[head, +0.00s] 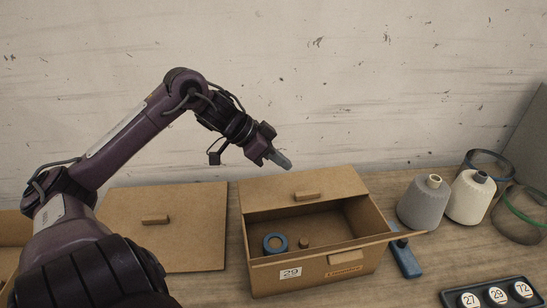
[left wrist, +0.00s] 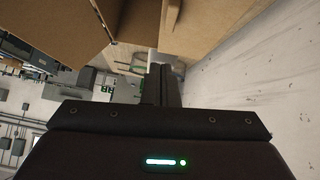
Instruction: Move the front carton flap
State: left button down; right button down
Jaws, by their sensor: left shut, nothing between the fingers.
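The open brown carton (head: 310,278) stands on the table with a 29 label and an orange label on its front. A flap with a small block handle (head: 345,257) shows along its front rim; its exact angle is hard to tell. The back flap (head: 270,191), also with a block handle, slopes up behind the opening. My left gripper (head: 281,160) is shut and empty, above and behind the back flap, apart from it. In the left wrist view its fingers (left wrist: 160,85) are together, with cardboard (left wrist: 205,25) beyond. My right gripper is out of view.
A blue ring (head: 275,243) and a small brown knob lie inside the carton. A cardboard panel (head: 190,240) with a handle is left of it. Right are a blue tool (head: 407,262), grey and cream cones (head: 425,207), clear rings and a black numbered tray (head: 465,297).

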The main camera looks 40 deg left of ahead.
aim_at(345, 252)
jog(key=k+l, duration=0.5)
jog(key=l, duration=0.15)
jog(key=k+l, duration=0.5)
jog(key=l, duration=0.15)
jog(key=k+l, duration=0.5)
jog(key=l, duration=0.15)
